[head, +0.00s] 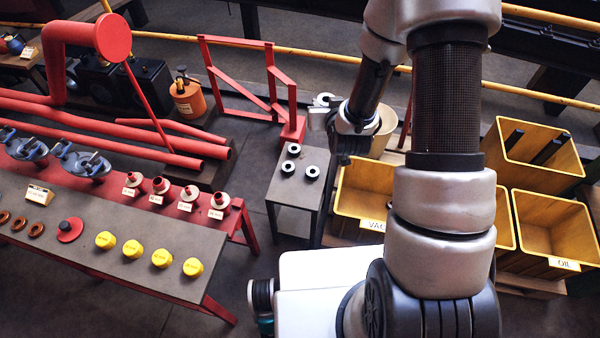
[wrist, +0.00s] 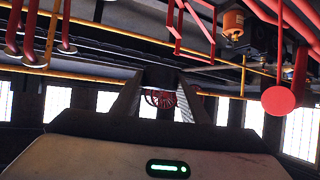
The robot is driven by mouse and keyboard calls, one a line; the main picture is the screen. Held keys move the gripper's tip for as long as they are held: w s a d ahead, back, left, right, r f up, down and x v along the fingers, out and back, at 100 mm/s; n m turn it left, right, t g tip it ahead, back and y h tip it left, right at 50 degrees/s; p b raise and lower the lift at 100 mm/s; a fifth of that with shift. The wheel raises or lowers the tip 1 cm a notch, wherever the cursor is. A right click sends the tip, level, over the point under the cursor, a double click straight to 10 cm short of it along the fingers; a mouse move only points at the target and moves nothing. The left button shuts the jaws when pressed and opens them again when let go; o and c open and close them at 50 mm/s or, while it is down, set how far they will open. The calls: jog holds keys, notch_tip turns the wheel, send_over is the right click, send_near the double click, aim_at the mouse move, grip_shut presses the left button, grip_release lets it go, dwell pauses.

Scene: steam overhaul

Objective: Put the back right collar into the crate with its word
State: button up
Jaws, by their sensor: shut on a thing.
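Three dark collars with pale centres stand on a small grey stand (head: 291,190): a back left collar (head: 293,150), a front left collar (head: 287,167) and a front right collar (head: 312,172). The stand's back right spot is bare. My gripper (head: 322,106) is up behind the stand, shut on a collar (head: 324,98), which shows only as a small pale and dark shape. In the wrist view a dark shape sits between the fingers (wrist: 160,98). Yellow crates are at the right; one reads "VAC" (head: 348,200), one "OIL" (head: 555,212). My arm hides part of the crates between.
A yellow crate (head: 507,170) at the back right holds dark bars. A long table (head: 130,255) with yellow caps and red fittings is at the left. A red frame (head: 250,85) and an orange can (head: 187,100) stand behind. Floor is clear between table and stand.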

jog(key=w+a+f+b, duration=0.1)
jog(key=a+f+b, duration=0.15)
jog(key=f, duration=0.75)
jog(key=w+a+f+b, duration=0.1)
jog(key=f+b, duration=0.3)
jog(key=f, duration=0.6)
jog(key=n+b, duration=0.1)
jog(key=b, duration=0.5)
send_over(305, 191)
jog(key=shift+y, duration=0.3)
notch_tip(305, 191, down, 17)
jog(key=shift+w+f, duration=0.15)
jog(key=shift+f+b, duration=0.35)
jog(key=shift+f, duration=2)
jog(key=shift+f, duration=0.25)
jog(key=o, duration=1.4)
jog(key=shift+o, duration=0.2)
